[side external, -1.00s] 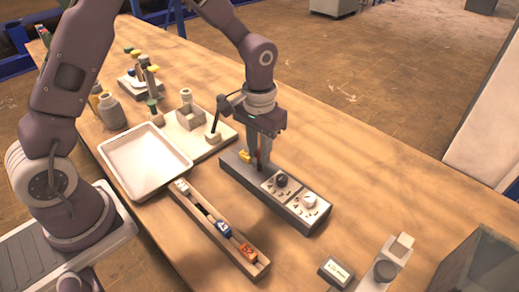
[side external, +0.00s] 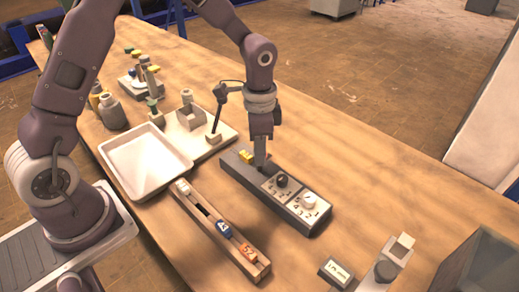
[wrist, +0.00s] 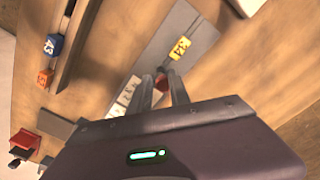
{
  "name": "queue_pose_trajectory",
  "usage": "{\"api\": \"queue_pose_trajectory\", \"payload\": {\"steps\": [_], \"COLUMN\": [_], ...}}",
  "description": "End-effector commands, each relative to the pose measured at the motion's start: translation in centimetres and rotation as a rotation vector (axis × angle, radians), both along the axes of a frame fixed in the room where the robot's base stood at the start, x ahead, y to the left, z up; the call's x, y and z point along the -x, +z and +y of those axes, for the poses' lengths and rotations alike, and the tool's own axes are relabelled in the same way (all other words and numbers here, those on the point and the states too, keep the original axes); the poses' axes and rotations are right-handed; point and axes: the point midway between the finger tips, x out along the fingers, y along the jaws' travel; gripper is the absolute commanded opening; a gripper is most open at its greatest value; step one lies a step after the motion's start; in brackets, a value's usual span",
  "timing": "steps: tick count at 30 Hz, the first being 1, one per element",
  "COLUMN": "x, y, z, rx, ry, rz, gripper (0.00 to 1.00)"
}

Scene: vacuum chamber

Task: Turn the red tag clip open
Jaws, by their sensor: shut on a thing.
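My gripper (side external: 260,167) points down onto the long grey panel box, at its middle, just right of a yellow tag (side external: 246,156). In the wrist view my gripper (wrist: 162,78) has its two fingers close on either side of a small red piece, the red tag clip (wrist: 161,84), and is shut on it. Only part of the red clip shows between the fingers; in the side view the fingers hide it. The yellow tag (wrist: 180,47) lies on the grey panel just beyond the fingertips in the wrist view.
The panel box (side external: 236,172) carries a black knob (side external: 282,181) and a white dial (side external: 309,199) beside my gripper. A wooden rack (side external: 205,222) with blue and orange blocks lies in front. A white tray (side external: 146,162) and a stand with a thin post (side external: 213,137) are to the left.

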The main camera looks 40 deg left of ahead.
Motion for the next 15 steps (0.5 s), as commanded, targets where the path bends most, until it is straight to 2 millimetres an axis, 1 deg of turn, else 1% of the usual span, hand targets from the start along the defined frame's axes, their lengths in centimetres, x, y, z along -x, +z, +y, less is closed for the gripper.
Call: {"api": "queue_pose_trajectory", "payload": {"steps": [6, 15], "x": [-0.1, -0.11], "y": [0.11, 0.11], "z": [-0.02, -0.03], "rx": [0.001, 0.0], "ry": [-0.066, -0.094], "rz": [-0.003, -0.004], "gripper": [0.0, 0.0]}}
